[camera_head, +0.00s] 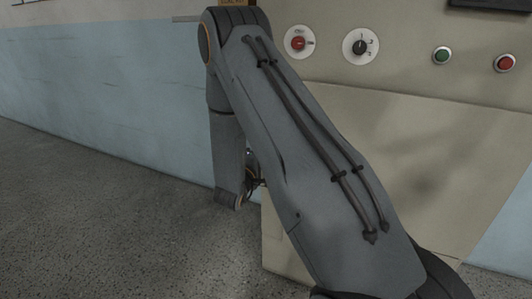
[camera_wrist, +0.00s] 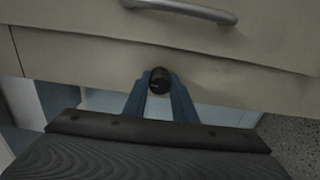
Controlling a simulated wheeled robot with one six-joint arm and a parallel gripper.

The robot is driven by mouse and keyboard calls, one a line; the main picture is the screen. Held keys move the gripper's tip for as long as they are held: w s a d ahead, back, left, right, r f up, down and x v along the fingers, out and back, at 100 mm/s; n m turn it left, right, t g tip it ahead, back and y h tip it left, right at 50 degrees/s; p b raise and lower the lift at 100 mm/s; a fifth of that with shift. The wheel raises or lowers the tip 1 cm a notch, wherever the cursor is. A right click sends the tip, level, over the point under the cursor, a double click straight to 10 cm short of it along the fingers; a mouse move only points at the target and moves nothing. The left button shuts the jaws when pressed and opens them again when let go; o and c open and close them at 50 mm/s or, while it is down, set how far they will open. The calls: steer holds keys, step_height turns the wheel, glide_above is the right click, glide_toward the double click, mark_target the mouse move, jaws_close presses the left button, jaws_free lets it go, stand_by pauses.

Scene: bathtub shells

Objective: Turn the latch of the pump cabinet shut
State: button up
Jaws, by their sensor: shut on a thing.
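The pump cabinet (camera_head: 420,140) is a beige box filling the right of the head view. In the wrist view its front (camera_wrist: 80,50) spans the picture. A small dark round knob, which looks like the latch (camera_wrist: 159,80), sits low on that front, between the blue fingers of my gripper (camera_wrist: 160,92). The fingers are shut on the latch from either side. Which way the latch is turned cannot be told, as the fingers and its dark end hide its shape. In the head view my arm hides the latch and the fingers.
A curved metal handle (camera_wrist: 185,10) is above the latch. The cabinet's upper panel has a red switch (camera_head: 298,43), a numbered black dial (camera_head: 360,47), a green button (camera_head: 442,56) and a red button (camera_head: 505,63). Grey speckled floor (camera_head: 90,220) lies open at the left, before a blue-and-white wall (camera_head: 110,90).

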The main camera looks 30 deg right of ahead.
steer(key=shift+s+f, duration=0.1)
steer(key=o, duration=1)
steer(key=shift+o, duration=0.2)
steer(key=v, duration=0.7)
steer(key=shift+s+a+b, duration=0.25)
steer(key=shift+a+b, duration=0.05)
steer(key=shift+a, duration=0.05)
